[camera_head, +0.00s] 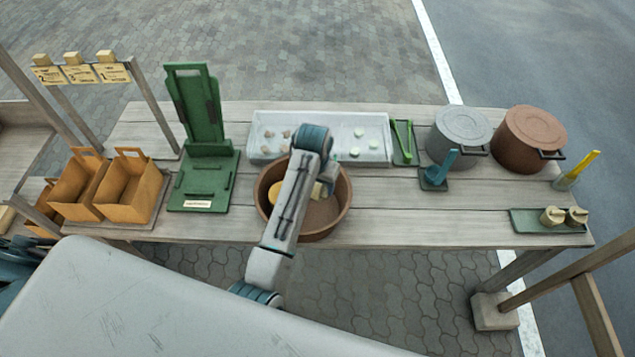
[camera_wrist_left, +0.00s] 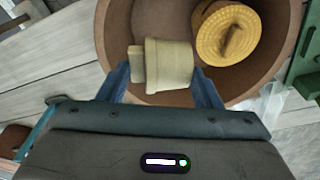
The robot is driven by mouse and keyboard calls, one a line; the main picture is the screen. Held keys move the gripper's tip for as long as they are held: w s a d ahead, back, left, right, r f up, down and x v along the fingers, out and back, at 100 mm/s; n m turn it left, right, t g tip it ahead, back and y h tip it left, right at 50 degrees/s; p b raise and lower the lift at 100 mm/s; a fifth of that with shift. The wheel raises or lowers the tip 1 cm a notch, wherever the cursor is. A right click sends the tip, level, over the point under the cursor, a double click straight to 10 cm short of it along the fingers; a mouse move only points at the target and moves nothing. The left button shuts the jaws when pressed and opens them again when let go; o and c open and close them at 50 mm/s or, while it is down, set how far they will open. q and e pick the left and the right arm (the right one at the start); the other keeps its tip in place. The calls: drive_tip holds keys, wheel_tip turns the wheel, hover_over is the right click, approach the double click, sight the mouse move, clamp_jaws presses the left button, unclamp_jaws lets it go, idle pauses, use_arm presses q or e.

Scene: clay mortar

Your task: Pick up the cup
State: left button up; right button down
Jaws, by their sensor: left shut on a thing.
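A cream cup (camera_wrist_left: 168,66) with a block-like handle on its left side sits between the two blue fingers of my left gripper (camera_wrist_left: 166,82) in the left wrist view. The gripper is shut on it. The cup is at the round brown bowl (camera_wrist_left: 115,35), over its inside; I cannot tell whether it touches the bowl. In the head view my left arm covers much of the bowl (camera_head: 340,215), and only a small part of the cup (camera_head: 318,190) shows beside the arm. My right gripper is not in view.
A round yellow ribbed piece (camera_wrist_left: 228,35) lies in the bowl. A green stand (camera_head: 205,170) and paper bags (camera_head: 128,190) are left of it, a white tray (camera_head: 265,125) behind. Two pots (camera_head: 460,130) stand right. Two cream cups (camera_head: 564,216) sit on a green tray (camera_head: 525,222).

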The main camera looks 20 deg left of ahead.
use_arm(q)
drive_tip(key=shift+r, duration=1.5)
drive_tip(key=shift+f, duration=0.1)
